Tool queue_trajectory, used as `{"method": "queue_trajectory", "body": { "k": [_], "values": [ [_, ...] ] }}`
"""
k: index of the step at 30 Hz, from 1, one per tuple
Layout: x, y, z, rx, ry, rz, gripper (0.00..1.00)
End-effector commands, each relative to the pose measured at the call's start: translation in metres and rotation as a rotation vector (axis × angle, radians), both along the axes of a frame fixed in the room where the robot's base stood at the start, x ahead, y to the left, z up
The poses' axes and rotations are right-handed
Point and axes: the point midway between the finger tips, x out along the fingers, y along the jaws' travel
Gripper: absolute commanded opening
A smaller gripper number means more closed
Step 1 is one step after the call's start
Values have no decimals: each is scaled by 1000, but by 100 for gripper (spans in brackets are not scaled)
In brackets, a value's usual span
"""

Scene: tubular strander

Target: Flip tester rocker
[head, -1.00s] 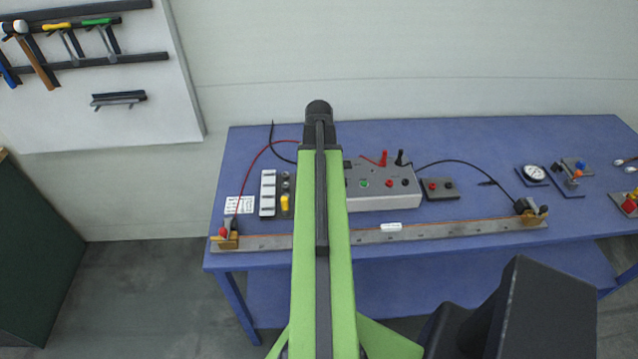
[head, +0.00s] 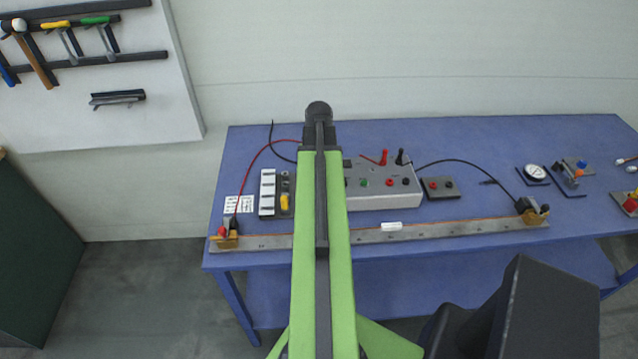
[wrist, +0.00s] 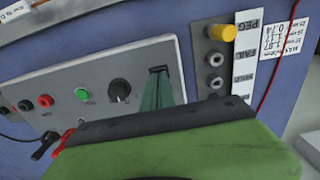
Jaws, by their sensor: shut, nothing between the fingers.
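The grey tester box (head: 385,199) stands on the blue bench, its left part hidden behind my green arm in the head view. In the wrist view its panel (wrist: 60,85) shows a green button (wrist: 82,94), a black knob (wrist: 119,90) and a small black part (wrist: 158,69) that looks like the rocker. My gripper (wrist: 163,92) is shut and empty, its fingers reaching toward the panel just at the rocker. They partly cover it, so I cannot tell whether they touch it or which way it is tipped. The head view hides my gripper.
A long metal bar (head: 450,230) with end clamps lies along the bench's front. Red and black cables (head: 462,163) run to the clamps. A gauge (head: 535,172) is at right.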

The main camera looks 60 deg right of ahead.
Motion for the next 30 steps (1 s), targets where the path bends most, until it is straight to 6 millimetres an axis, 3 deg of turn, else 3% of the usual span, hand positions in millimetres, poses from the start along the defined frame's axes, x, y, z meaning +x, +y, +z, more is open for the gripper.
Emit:
{"method": "queue_trajectory", "body": {
  "k": [17, 30],
  "values": [
    [0, 0, -10, 0, 0, 1, 0],
    [0, 0, 24, 0, 0, 1, 0]
  ]
}}
